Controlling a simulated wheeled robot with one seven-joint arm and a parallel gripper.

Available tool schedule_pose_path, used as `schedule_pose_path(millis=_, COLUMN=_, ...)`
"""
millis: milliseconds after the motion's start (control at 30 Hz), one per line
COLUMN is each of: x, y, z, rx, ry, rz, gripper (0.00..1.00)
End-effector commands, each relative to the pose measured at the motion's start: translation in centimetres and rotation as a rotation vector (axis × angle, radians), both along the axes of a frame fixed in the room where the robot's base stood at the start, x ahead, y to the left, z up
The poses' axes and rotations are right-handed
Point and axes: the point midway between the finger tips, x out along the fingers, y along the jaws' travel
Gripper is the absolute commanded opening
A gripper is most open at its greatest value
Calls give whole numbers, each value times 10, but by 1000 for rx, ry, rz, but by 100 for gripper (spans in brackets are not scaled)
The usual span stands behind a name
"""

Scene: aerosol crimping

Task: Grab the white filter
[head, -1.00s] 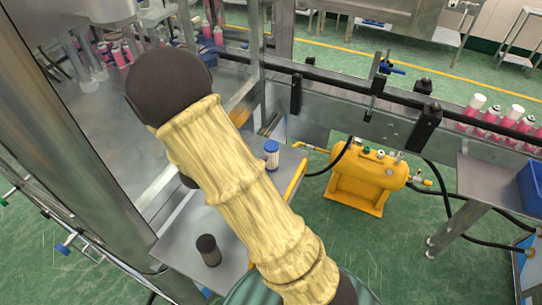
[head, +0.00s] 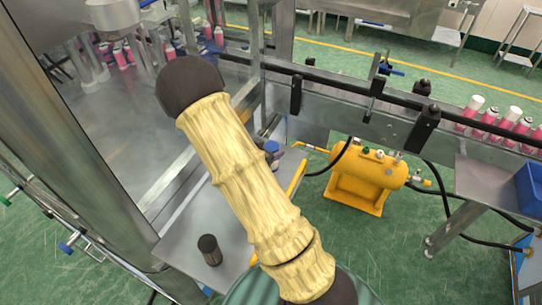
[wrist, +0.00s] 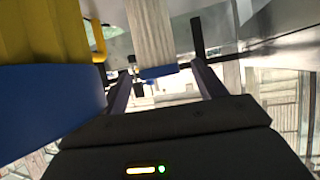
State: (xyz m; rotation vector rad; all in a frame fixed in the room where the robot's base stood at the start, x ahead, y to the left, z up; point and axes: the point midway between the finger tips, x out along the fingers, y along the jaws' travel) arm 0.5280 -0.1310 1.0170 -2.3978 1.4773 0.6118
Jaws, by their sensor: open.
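The white filter (wrist: 152,35) shows in the wrist view as a pale ribbed body with a blue end (wrist: 158,71). It lies ahead of my gripper (wrist: 163,70), in line with the gap between the two spread fingers. My gripper is open and nothing is clamped in it; I cannot tell how far the fingertips are from the filter. In the head view only the blue top of the white filter (head: 271,147) shows at the right edge of my arm, which hides the rest of it and my gripper.
A dark filter (head: 209,250) stands upright on the grey metal table (head: 185,245). A yellow tank (head: 366,177) with hoses stands on the floor to the right. Large blue (wrist: 50,110) and yellow (wrist: 40,30) surfaces fill the wrist view's left side, close by.

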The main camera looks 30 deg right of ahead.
Motion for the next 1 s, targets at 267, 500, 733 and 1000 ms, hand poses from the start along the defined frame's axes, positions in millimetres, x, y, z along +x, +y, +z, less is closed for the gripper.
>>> schedule_pose_path(millis=267, x=9, y=-20, z=-12, rx=1, ry=0, rz=-1, gripper=70)
schedule_pose_path(millis=500, x=9, y=-20, z=-12, rx=1, ry=0, rz=-1, gripper=70)
schedule_pose_path(millis=733, x=9, y=-20, z=-11, rx=1, ry=0, rz=-1, gripper=70)
schedule_pose_path(millis=1000, x=9, y=-20, z=-11, rx=1, ry=0, rz=-1, gripper=16)
